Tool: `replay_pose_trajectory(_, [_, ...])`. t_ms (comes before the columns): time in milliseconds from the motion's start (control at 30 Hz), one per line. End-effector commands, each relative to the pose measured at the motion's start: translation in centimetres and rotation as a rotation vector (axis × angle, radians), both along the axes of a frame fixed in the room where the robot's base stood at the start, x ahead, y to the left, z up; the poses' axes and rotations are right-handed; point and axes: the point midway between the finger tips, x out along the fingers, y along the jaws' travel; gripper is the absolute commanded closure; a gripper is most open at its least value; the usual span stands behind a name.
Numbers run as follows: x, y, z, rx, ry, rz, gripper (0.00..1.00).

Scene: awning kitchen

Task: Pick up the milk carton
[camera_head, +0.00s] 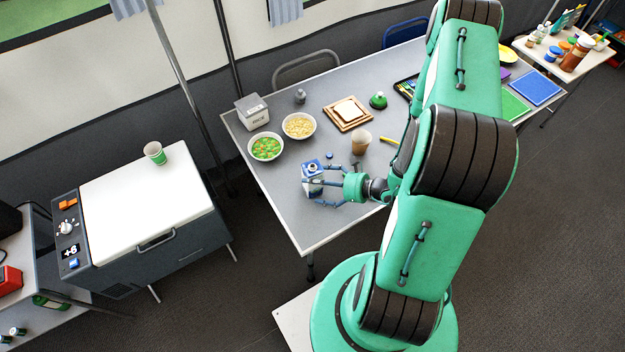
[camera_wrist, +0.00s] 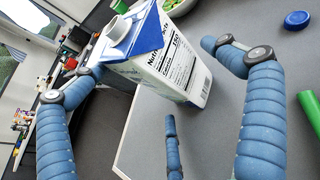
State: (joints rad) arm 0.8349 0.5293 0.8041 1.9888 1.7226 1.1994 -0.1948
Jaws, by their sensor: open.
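The milk carton (camera_head: 312,178) is a blue and white carton standing on the grey table (camera_head: 285,215) near its front left part. In the wrist view the carton (camera_wrist: 188,62) shows its printed side panel and a white spout. My gripper (camera_head: 326,186) is open, with its blue fingers spread around the carton. In the wrist view the fingers of my gripper (camera_wrist: 165,85) stand left, right and below the carton, with a gap at the right. Whether the left fingertip touches the carton I cannot tell.
Close by stand a paper cup (camera_head: 361,141), a bowl of vegetables (camera_head: 266,147), a bowl of pale food (camera_head: 299,125) and a lidded box (camera_head: 252,112). A blue cap (camera_wrist: 298,20) and a green cylinder (camera_wrist: 309,115) lie right of the carton. The table's front left corner is clear.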

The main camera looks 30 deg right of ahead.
Motion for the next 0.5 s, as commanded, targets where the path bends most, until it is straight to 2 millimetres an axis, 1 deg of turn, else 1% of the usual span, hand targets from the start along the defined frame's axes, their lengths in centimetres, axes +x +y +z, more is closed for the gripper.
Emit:
replay_pose_trajectory(33, [0.3,0.4,-0.3,0.000,0.000,0.003,0.00])
replay_pose_trajectory(200, [1.3,1.0,-0.7,0.000,0.000,0.001,0.00])
replay_pose_trajectory(500, [1.6,1.2,-0.8,0.000,0.000,-0.001,0.00])
